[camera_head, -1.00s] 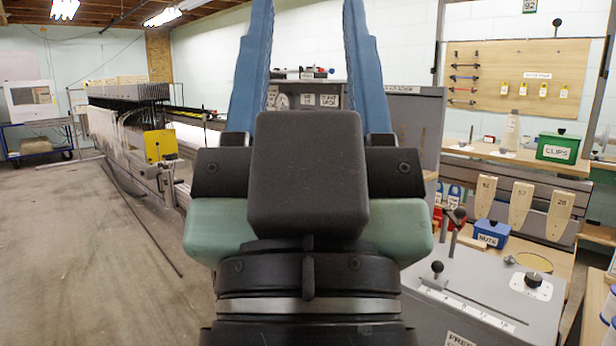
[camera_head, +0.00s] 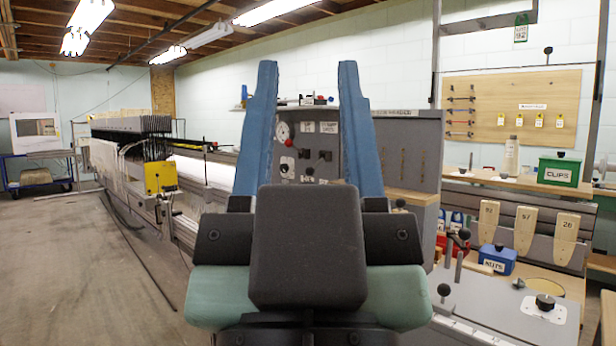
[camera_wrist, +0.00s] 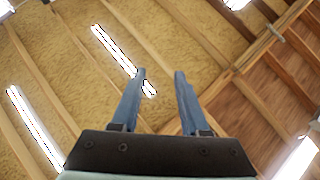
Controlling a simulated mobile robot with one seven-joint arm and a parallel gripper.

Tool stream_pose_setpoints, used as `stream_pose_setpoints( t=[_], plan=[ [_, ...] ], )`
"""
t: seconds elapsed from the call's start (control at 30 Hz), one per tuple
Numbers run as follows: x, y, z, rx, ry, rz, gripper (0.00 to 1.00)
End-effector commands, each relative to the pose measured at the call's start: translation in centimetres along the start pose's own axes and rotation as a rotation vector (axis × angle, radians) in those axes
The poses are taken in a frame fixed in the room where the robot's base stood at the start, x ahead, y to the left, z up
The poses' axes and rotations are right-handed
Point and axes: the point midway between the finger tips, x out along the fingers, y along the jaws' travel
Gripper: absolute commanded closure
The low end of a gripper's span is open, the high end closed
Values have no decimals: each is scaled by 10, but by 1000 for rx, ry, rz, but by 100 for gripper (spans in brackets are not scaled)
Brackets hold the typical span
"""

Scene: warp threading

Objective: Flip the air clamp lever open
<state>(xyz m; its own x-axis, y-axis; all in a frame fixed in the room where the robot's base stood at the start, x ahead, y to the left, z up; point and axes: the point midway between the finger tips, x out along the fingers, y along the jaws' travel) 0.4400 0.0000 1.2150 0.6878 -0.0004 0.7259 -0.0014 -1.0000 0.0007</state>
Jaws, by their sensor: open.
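My gripper (camera_head: 307,100) is open and empty, its two blue fingers pointing up in the head view. Between the fingers, farther back, a grey control panel (camera_head: 309,172) shows a round gauge, a red knob and black-knobbed levers (camera_head: 325,156). I cannot tell which of these is the air clamp lever. The panel's lower part is hidden behind my gripper. In the wrist view my gripper (camera_wrist: 160,72) points at the ceiling, with nothing between the fingers.
A loom with a yellow block (camera_head: 160,177) stands at the left beside open floor (camera_head: 75,260). At the right are a grey bench top with black-knobbed levers (camera_head: 444,291), a blue nuts bin (camera_head: 497,259), a green clips box (camera_head: 559,171) and a pegboard (camera_head: 515,110).

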Motion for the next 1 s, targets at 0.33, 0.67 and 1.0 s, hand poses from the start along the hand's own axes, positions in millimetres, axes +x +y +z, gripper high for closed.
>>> stream_pose_setpoints(
  t=[0.33, 0.67, 1.0],
  plan=[
    [33, 0, -31, 0, 0, 0, 100],
    [113, 0, -107, 1, 0, -1, 100],
    [196, 0, -185, 1, 0, -2, 100]
  ],
)
